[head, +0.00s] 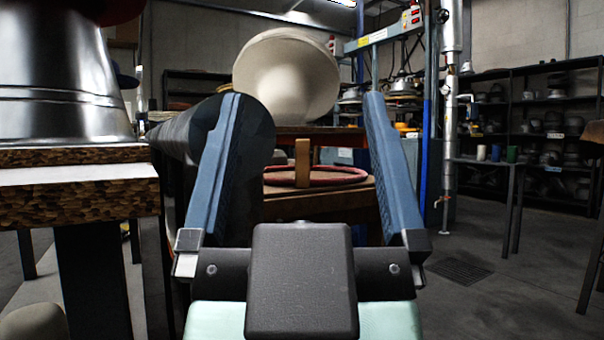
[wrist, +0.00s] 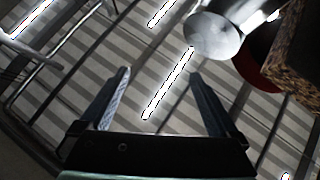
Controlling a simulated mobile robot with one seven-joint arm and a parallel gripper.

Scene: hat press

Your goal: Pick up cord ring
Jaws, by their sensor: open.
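The cord ring looks to be the thin red ring (head: 335,182) lying flat on a wooden surface (head: 345,205) ahead in the head view. A short upright wooden block (head: 302,162) stands at it and covers part of it. My gripper (head: 305,96) is open, its two blue fingers wide apart and empty. In the head view the ring shows between the fingers, farther away and apart from them. The wrist view shows my open gripper (wrist: 160,73) against the striped roof and lamps; I do not see the ring there.
A large cream rounded form (head: 287,75) stands above and behind the ring. A dark cylinder (head: 235,150) lies close behind the left finger. A shiny metal bell shape (head: 60,85) on a slab is near left. Shelves (head: 530,115) stand at right; the floor (head: 470,230) there is mostly clear.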

